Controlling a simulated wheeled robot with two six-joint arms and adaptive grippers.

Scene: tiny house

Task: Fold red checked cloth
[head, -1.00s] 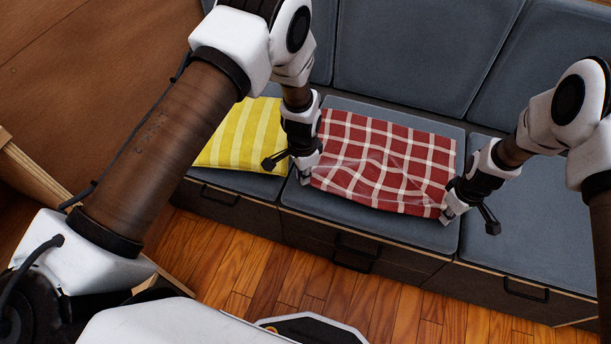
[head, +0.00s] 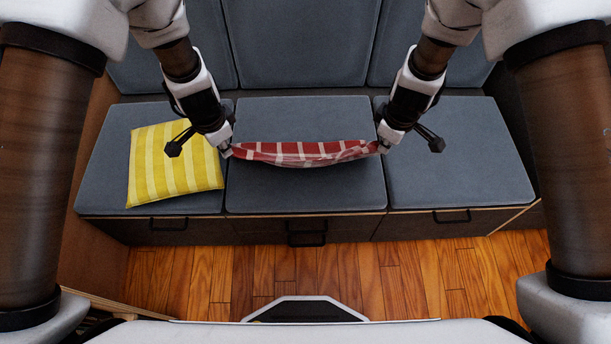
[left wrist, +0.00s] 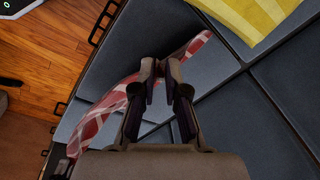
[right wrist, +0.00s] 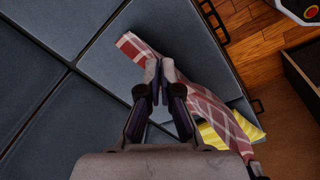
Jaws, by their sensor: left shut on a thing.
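The red checked cloth (head: 303,152) is stretched between my two grippers over the middle seat cushion. In the head view it shows as a narrow, slightly sagging band, with most of its face out of sight. My left gripper (head: 226,150) is shut on its left end. My right gripper (head: 381,146) is shut on its right end. The cloth also shows as a long strip in the left wrist view (left wrist: 97,120) and the right wrist view (right wrist: 212,108). I cannot tell exactly how high it is above the cushion.
A yellow striped cushion (head: 172,165) lies on the left seat. The middle seat cushion (head: 305,195) is bare in front of the cloth, and the right seat cushion (head: 455,165) is clear. Backrests (head: 305,45) stand behind. Drawers with handles and wooden floor (head: 300,265) are in front.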

